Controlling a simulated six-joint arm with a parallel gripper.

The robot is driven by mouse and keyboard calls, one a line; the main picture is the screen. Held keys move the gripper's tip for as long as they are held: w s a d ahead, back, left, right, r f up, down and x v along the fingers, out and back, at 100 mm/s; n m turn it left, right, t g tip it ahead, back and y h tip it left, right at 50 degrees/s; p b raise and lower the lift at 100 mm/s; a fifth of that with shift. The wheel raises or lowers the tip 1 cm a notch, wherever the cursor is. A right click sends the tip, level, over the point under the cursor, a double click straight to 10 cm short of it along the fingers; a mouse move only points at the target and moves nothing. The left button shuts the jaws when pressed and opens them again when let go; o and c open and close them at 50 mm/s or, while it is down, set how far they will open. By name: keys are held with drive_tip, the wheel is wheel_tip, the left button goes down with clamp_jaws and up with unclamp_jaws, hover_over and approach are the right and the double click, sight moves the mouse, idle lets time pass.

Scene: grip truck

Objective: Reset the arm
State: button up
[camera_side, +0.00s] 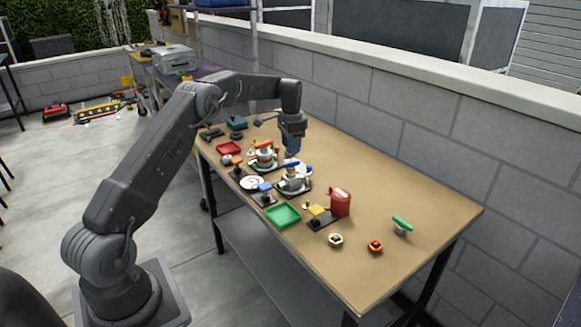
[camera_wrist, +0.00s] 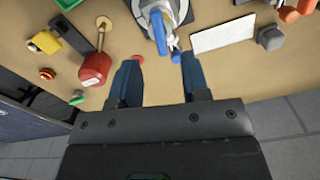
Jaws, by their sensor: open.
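My gripper (camera_side: 291,152) hangs above the back part of the workbench, its tip pointing down, with my arm arched over from the left. In the wrist view my gripper (camera_wrist: 155,72) shows two blue fingers, spread apart with nothing between them. A grey assembly (camera_wrist: 160,18) with a blue part lies just beyond the fingertips, apart from them. In the side view the grey assembly (camera_side: 294,183) sits on the bench below my gripper.
A red can (camera_side: 340,202), a green tray (camera_side: 283,215), a red tray (camera_side: 229,148) and a green-handled part (camera_side: 402,225) stand on the tan bench (camera_side: 430,205). A block wall (camera_side: 400,125) runs behind it. The bench's right front is mostly clear.

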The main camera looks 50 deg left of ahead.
drive_tip(key=s+d+r+t, duration=0.1)
drive_tip(key=s+d+r, duration=0.3)
drive_tip(key=d+r, duration=0.35)
drive_tip(key=s+d+r+t, duration=0.1)
drive_tip(key=s+d+r, duration=0.2)
drive_tip(key=d+r, duration=0.4)
drive_tip(key=s+d+r+n+t, duration=0.2)
drive_tip(key=s+d+r, duration=0.3)
drive_tip(key=s+d, duration=0.5)
drive_tip(key=s+d+f, duration=0.2)
drive_tip(key=s, duration=0.7)
drive_tip(key=s+d+f+t, duration=0.1)
drive_tip(key=s+d+f, duration=0.1)
drive_tip(key=s, duration=0.6)
drive_tip(key=shift+s+f+n+t, duration=0.2)
drive_tip(key=shift+s+n+t, duration=0.1)
drive_tip(key=shift+s, duration=0.05)
